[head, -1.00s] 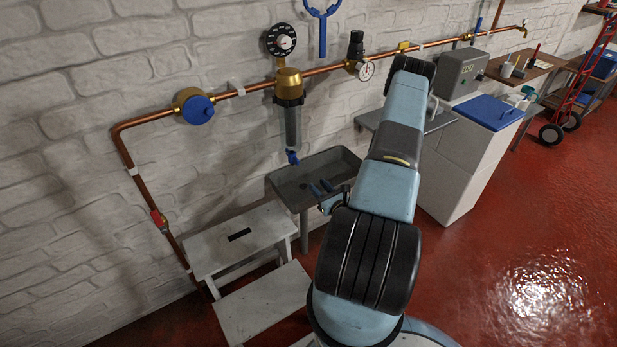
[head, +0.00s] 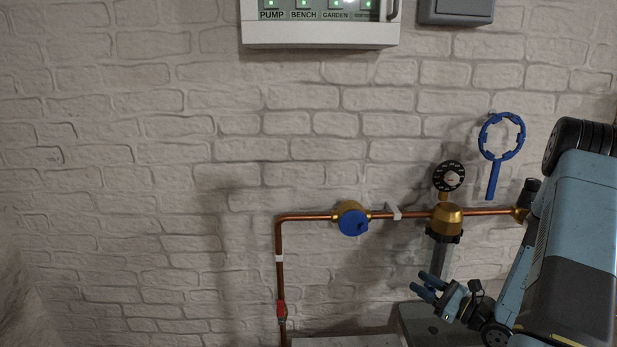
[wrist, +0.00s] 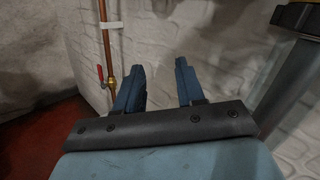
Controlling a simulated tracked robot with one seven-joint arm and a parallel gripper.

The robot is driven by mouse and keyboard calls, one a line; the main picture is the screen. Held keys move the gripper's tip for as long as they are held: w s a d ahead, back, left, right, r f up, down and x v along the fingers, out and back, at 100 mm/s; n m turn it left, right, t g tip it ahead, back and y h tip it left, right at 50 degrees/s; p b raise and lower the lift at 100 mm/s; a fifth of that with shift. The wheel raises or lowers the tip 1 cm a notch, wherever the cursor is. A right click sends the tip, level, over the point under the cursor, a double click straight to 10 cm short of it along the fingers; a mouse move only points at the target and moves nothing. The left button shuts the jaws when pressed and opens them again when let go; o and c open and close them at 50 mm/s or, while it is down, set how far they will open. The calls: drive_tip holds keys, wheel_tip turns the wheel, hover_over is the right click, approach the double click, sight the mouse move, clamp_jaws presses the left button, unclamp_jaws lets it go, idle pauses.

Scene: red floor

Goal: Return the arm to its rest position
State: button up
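My arm (head: 575,230) is folded at the right side of the head view, in front of the wall. My gripper (head: 427,287) points left, and its two blue fingers are apart with nothing between them. In the wrist view my gripper (wrist: 157,85) is also open and empty, with the wall beyond the fingertips. The clear filter housing with a brass head (head: 447,220) is just behind and above the gripper in the head view. I cannot tell the exact gap between them.
A copper pipe (head: 320,216) runs along the brick wall with a blue-capped valve (head: 352,219) and a red-handled valve (head: 281,309). A blue ring wrench (head: 501,137) hangs on the wall. A labelled panel (head: 320,25) is above. A grey basin (head: 412,318) shows below the gripper.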

drive_tip(key=s+a+r+n+g+h, duration=0.2)
drive_tip(key=s+a+r+n+g, duration=1.05)
drive_tip(key=r+n+g, duration=0.3)
drive_tip(key=s+d+r+n+t+h, duration=0.4)
drive_tip(key=s+r+n+t+h, duration=0.3)
drive_tip(key=s+r+h, duration=0.4)
drive_tip(key=shift+s+r+n, duration=0.3)
drive_tip(key=shift+r+n, duration=0.55)
drive_tip(key=shift+r, duration=1.35)
drive_tip(key=shift+o, duration=0.4)
drive_tip(key=shift+d, duration=0.1)
drive_tip(key=shift+d, duration=0.1)
